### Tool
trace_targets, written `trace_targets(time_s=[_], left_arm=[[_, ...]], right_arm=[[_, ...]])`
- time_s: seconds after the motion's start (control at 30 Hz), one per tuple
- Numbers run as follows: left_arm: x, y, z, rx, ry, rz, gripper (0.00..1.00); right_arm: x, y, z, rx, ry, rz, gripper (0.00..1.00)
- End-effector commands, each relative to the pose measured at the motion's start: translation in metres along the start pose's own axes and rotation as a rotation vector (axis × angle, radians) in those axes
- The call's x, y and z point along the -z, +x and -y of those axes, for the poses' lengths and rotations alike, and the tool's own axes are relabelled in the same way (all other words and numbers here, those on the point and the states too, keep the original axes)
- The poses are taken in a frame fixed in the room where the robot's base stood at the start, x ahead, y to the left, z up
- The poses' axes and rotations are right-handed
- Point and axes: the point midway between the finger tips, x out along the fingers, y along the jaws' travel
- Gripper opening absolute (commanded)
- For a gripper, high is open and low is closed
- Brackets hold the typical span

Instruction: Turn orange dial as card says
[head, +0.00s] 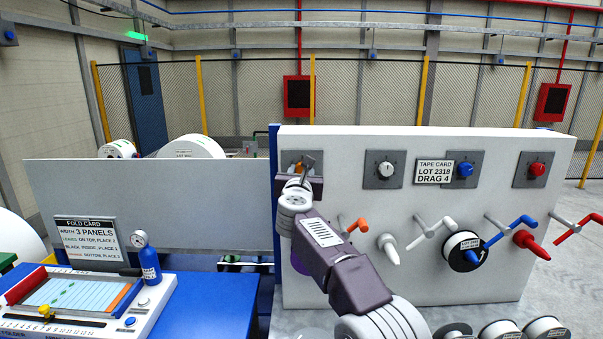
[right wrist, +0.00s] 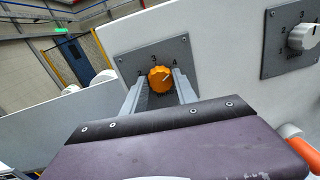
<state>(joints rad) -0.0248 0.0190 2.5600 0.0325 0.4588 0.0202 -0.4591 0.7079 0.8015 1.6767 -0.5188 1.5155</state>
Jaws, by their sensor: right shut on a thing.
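The orange dial (right wrist: 160,78) sits on a grey plate (right wrist: 141,58) on the white panel; numbers 2, 3 and 4 show around it. Its light mark points up and right, roughly towards the 4; the exact setting is hard to tell. My right gripper (right wrist: 160,91) has a finger on each side of the dial and is shut on it. In the head view my right gripper (head: 307,166) covers most of the dial. The tape card (head: 434,173) on the panel reads LOT 2318, DRAG 4. My left gripper is not in view.
To the right on the panel are a white dial (head: 386,170), a blue dial (head: 465,170) and a red dial (head: 537,170). Below them, cranks and spindles stick out, with a tape roll (head: 461,250). A fold card (head: 88,240) stands at the left.

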Motion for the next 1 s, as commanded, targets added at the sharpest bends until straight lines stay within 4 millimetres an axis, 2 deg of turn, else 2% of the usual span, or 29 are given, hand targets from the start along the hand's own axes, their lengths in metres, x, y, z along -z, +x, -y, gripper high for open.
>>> trace_targets(time_s=[0.03, 0.1, 0.37, 0.47, 0.57, 0.7, 0.83, 1.0], left_arm=[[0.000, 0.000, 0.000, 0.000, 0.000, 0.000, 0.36], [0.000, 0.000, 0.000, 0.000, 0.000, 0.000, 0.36], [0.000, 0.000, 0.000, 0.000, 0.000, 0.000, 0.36], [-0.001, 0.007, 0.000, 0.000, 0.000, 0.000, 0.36], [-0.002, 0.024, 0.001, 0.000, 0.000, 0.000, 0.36], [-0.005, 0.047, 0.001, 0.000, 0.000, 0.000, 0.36], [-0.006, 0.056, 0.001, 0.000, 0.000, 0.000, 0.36], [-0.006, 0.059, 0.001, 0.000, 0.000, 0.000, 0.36]], right_arm=[[0.004, 0.001, 0.000, 0.001, -0.001, -0.006, 0.43], [0.003, 0.001, 0.000, 0.001, -0.001, -0.005, 0.56], [0.002, 0.000, 0.000, 0.000, -0.001, -0.002, 0.56], [0.004, -0.005, 0.000, 0.000, -0.001, -0.001, 0.56], [0.007, -0.020, 0.000, -0.001, -0.001, 0.000, 0.56], [0.009, -0.052, 0.000, -0.002, -0.001, 0.000, 0.56], [0.006, -0.076, -0.001, -0.002, 0.000, -0.002, 0.56], [0.003, -0.090, 0.000, 0.000, -0.001, -0.003, 0.56]])
